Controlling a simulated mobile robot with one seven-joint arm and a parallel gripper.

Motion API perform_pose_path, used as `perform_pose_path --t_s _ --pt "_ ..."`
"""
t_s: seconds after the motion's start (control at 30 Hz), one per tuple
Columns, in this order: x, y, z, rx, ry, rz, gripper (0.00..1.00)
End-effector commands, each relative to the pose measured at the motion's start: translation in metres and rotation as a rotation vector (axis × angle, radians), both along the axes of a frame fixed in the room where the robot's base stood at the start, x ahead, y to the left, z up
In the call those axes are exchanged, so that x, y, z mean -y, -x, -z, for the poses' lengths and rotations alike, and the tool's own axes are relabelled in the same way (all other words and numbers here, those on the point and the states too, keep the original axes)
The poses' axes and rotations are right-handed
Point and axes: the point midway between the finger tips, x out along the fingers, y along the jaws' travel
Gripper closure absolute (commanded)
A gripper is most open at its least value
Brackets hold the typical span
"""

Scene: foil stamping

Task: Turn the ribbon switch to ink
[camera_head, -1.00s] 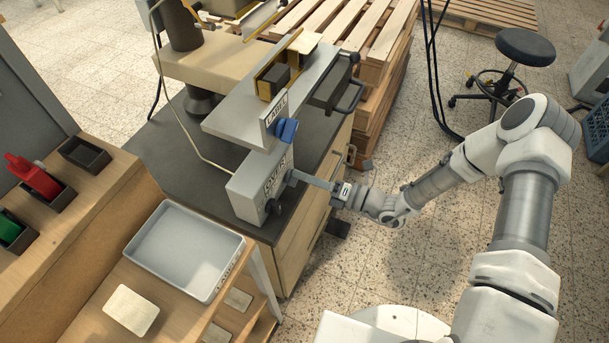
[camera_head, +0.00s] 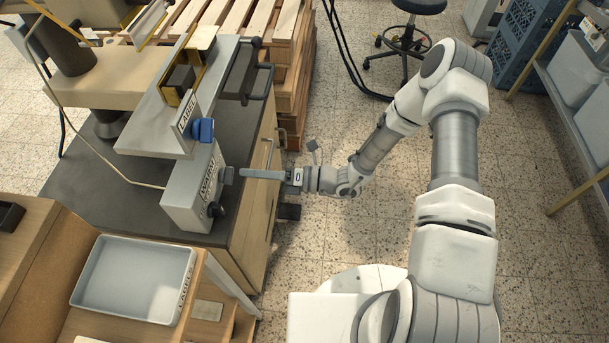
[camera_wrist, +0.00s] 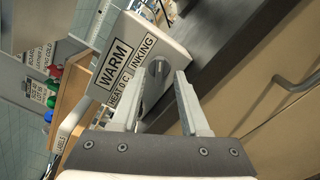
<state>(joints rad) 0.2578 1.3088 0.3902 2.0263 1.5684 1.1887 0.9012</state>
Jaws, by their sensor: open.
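The grey control box (camera_head: 186,200) sits at the near edge of the press bench. Its front displays read WARM, HEAT 0 C and INKING in the wrist view (camera_wrist: 116,80). A grey round switch knob (camera_wrist: 157,68) is on the box beside the INKING sign; it also shows at the box's right side in the head view (camera_head: 228,175). My gripper (camera_wrist: 159,84) is open, its fingers pointing at the box with the knob between their tips in the wrist view. I cannot tell whether a finger touches it. A dark knob (camera_head: 215,209) is lower on the box.
A blue knob (camera_head: 203,130) sits under the LABEL sign above the box. A dark handle (camera_head: 262,82) sticks out at the press's right. A grey tray (camera_head: 83,285) is at the lower left. The bench's drawer side is close below my gripper. Open floor lies right.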

Motion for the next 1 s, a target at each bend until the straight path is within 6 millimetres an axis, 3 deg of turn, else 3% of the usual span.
perform_pose_path --t_s 0.3,0.5,0.7,1.0 --pt "0.081 0.006 0.0 -0.002 0.002 0.006 0.55" --pt "0.118 0.01 0.0 -0.001 0.0 0.004 0.55" --pt "0.135 0.011 0.0 -0.002 0.0 0.001 0.55" --pt "0.137 0.012 0.0 -0.002 0.0 0.0 0.55"
